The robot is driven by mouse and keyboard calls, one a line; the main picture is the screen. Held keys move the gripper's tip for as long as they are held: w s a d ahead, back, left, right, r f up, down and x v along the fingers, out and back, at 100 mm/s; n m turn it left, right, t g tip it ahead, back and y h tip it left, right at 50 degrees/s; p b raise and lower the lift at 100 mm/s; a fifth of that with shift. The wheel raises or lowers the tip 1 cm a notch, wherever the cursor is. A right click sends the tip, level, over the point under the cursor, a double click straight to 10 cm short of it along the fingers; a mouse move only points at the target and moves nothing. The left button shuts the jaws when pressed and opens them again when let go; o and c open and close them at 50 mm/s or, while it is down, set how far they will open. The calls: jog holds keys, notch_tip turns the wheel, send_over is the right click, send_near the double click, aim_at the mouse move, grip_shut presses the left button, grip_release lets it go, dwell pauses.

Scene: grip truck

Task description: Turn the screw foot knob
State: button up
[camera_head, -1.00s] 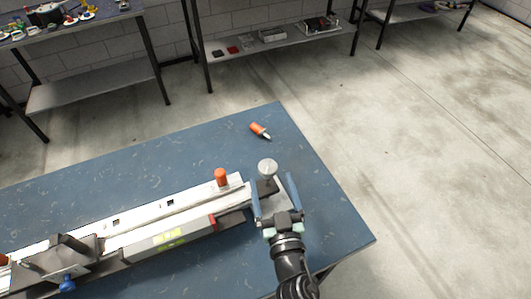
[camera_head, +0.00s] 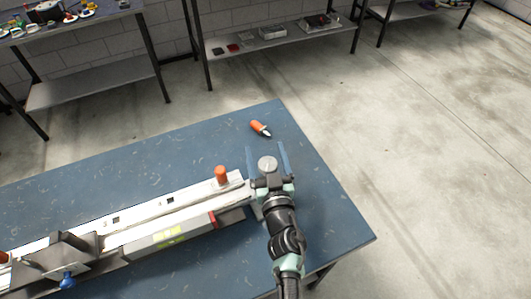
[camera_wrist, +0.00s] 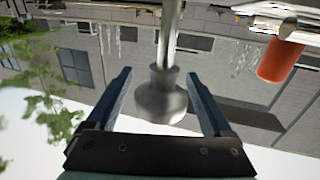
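The screw foot knob (camera_head: 267,163) is a round grey metal disc at the right end of the long metal rail assembly. In the wrist view the knob (camera_wrist: 160,102) is a flared metal piece on a vertical shaft (camera_wrist: 168,35). My gripper (camera_head: 266,150) is open, with one blue finger on each side of the knob. In the wrist view the fingers of my gripper (camera_wrist: 158,75) stand apart from the knob, with a gap on both sides. My gripper hides the lower part of the foot in the head view.
The rail (camera_head: 130,215) lies along the blue table (camera_head: 170,160). An orange cylinder (camera_head: 220,174) stands near its right end. An orange-handled tool (camera_head: 260,128) lies behind the knob. The table's right edge is close to my arm. Shelves stand along the wall.

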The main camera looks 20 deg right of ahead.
jog(key=c, duration=1.2)
jog(key=shift+a+n+y+p, duration=0.25)
jog(key=shift+n+y+p, duration=0.65)
jog(key=shift+y+p, duration=0.5)
jog(key=shift+a+n+y+p, duration=0.2)
jog(key=shift+n+y+p, duration=0.7)
jog(key=shift+y+p, duration=0.5)
jog(key=o, duration=1.3)
jog(key=shift+o, duration=0.2)
jog(key=shift+s, duration=0.1)
